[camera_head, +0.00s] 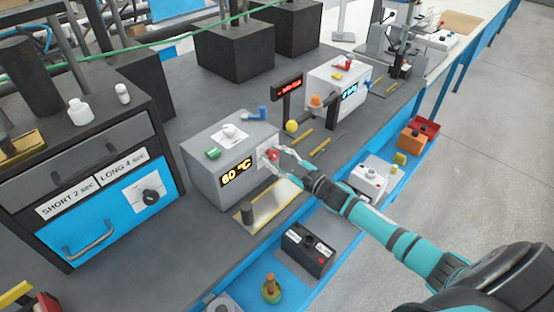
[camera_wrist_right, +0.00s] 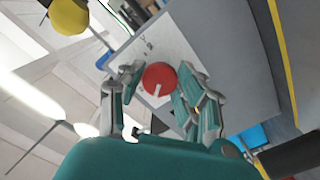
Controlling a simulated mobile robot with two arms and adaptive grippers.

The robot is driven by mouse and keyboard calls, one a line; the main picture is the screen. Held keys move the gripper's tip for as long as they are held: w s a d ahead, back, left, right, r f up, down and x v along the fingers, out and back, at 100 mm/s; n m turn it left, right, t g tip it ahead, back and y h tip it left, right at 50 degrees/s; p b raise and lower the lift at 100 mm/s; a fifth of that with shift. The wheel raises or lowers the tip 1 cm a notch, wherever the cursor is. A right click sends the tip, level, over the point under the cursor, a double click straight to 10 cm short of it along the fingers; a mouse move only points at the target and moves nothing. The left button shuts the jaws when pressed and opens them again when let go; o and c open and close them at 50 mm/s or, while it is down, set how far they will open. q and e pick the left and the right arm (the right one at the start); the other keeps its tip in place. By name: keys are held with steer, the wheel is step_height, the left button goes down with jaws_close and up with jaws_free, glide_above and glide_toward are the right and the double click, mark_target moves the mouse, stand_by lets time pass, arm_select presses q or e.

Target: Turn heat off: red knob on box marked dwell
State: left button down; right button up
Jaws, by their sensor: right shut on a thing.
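The red knob (camera_head: 272,154) is on a white plate on the right side of a grey box (camera_head: 205,157) whose display reads 60 °C. I cannot read the word dwell on it. In the right wrist view the red knob (camera_wrist_right: 158,76) faces me, with a white pointer mark at its lower edge. My right gripper (camera_head: 279,157) is at the knob. Its fingers (camera_wrist_right: 155,85) are on both sides of the knob and closed on it. My left gripper is in neither view.
A cabinet (camera_head: 118,159) with time labels and a black knob (camera_head: 150,196) stands left. A metal plate with a dark post (camera_head: 248,212) lies before the grey box. A second box (camera_head: 335,85) is behind. A blue lower shelf (camera_head: 262,297) holds several small items.

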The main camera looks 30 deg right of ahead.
steer(key=n+b, duration=0.1)
steer(key=n, duration=0.4)
steer(key=shift+f+n+b, duration=0.1)
steer(key=shift+n+b, duration=0.3)
steer(key=n+b, duration=0.2)
steer(key=n, duration=0.3)
steer(key=shift+n, duration=0.3)
steer(key=o, duration=1.2)
steer(key=shift+c, duration=0.2)
steer(key=v, duration=1.2)
